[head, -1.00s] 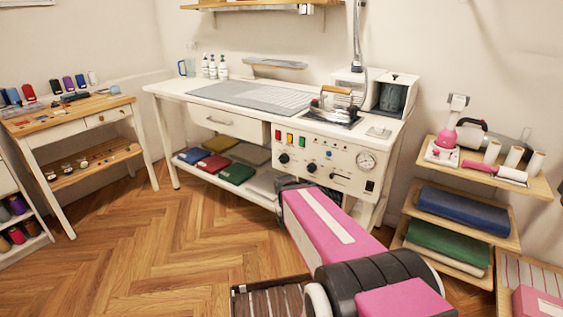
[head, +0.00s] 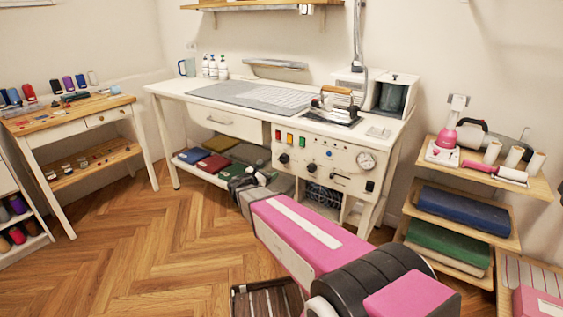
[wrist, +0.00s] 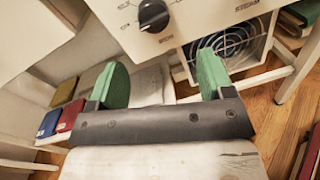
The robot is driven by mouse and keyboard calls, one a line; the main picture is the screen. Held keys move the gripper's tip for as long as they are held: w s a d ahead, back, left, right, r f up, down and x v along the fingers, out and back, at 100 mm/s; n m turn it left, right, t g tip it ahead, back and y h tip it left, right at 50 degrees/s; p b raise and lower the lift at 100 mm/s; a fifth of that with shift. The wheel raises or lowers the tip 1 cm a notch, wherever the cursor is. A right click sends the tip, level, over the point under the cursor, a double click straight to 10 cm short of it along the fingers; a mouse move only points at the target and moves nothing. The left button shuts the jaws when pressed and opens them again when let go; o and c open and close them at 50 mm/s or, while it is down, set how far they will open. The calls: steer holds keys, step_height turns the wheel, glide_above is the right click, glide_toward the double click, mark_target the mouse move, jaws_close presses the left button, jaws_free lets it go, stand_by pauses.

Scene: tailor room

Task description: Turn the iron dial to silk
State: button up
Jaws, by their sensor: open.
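The white control panel (head: 330,158) under the worktop carries two black dials, a left dial (head: 284,158) and a right dial (head: 311,168). In the wrist view one black dial (wrist: 153,15) with a pale pointer mark shows at the top. Small lettering surrounds it, but I cannot read a silk mark or tell which dial this is. The iron (head: 338,101) stands on the worktop above. My gripper (wrist: 161,75) is open and empty, with green finger pads, below and apart from the dial. In the head view my gripper (head: 243,178) is low, left of the panel.
Red, yellow and green buttons (head: 290,138) and a round gauge (head: 366,160) are on the panel. A round grille (wrist: 228,50) sits below it. Folded cloths (head: 214,164) lie on the lower shelf. A rack (head: 465,205) stands at right. Open floor lies left.

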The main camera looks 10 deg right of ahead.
mark_target(281, 160)
steer(key=x, duration=1)
steer(key=shift+w+r, duration=0.35)
steer(key=shift+w, duration=0.1)
steer(key=shift+c, duration=0.3)
steer(key=c, duration=0.8)
